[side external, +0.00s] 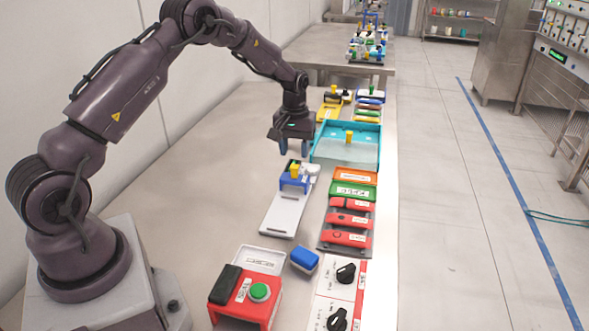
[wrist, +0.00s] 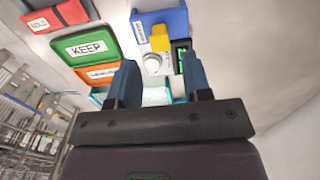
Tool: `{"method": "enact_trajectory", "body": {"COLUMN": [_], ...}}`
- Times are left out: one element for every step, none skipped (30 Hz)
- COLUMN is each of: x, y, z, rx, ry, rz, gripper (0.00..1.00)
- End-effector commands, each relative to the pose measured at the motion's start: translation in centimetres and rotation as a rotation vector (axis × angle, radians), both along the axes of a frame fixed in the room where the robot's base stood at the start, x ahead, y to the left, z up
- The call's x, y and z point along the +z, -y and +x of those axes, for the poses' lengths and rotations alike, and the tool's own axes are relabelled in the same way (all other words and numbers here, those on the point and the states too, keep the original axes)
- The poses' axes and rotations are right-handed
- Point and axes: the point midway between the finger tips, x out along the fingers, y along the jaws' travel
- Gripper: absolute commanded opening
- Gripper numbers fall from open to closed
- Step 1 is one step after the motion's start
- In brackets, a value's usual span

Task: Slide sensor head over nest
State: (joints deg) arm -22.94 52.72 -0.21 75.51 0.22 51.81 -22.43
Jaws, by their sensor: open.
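The likely sensor head, a blue bridge-shaped block (side external: 294,184) with a yellow knob (side external: 295,169), sits at the far end of a long white plate (side external: 284,216). In the wrist view, the blue block (wrist: 173,17) and its yellow knob (wrist: 160,38) appear ahead of the fingers, with a white round dial (wrist: 154,63) and a small dark green-lit display (wrist: 183,53) beside them. My gripper (side external: 294,147) is open and empty, just beyond and above the block, fingers pointing down. It also shows in the wrist view (wrist: 158,64). I cannot tell which part is the nest.
A teal tray (side external: 318,156) with a yellow peg stands right of my gripper. Orange (side external: 355,175), green KEEP (wrist: 84,45) and red labelled blocks line the right side. A green-button box (side external: 226,311), a loose blue block (side external: 305,259) and a knob panel stand nearer. The table's left is clear.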

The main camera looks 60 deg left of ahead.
Motion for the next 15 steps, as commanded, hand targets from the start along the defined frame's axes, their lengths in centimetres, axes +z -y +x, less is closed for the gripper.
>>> {"method": "enact_trajectory", "body": {"x": [-1.2, -1.9, -2.6, -3.1, -3.6, -4.2, -4.6, -4.9, -5.4, -5.6, -5.8, -6.0, -6.1, -6.2, -6.3], "y": [0.0, 0.0, 0.0, 0.0, 0.0, 0.0, 0.0, 0.0, 0.0, 0.0, 0.0, 0.0, 0.0, 0.0, 0.0], "z": [-0.1, -0.1, -0.1, -0.1, -0.1, -0.1, -0.1, 0.0, 0.0, 0.0, 0.0, 0.0, 0.0, 0.0, 0.0], "rx": [0.0, 0.0, -0.001, -0.001, -0.001, -0.001, -0.002, -0.001, -0.001, -0.001, -0.001, -0.001, -0.001, -0.001, -0.001], "ry": [-0.004, -0.004, -0.003, -0.004, -0.002, -0.003, -0.002, -0.001, 0.0, 0.0, 0.0, 0.001, 0.001, 0.001, 0.001], "rz": [-0.001, -0.002, -0.001, -0.001, -0.001, -0.001, -0.001, -0.001, 0.0, 0.0, 0.0, -0.001, 0.0, 0.0, 0.0], "gripper": [0.45, 0.45, 0.45, 0.45, 0.45, 0.45, 0.45, 0.45, 0.45, 0.45, 0.45, 0.45, 0.45, 0.45, 0.45]}}
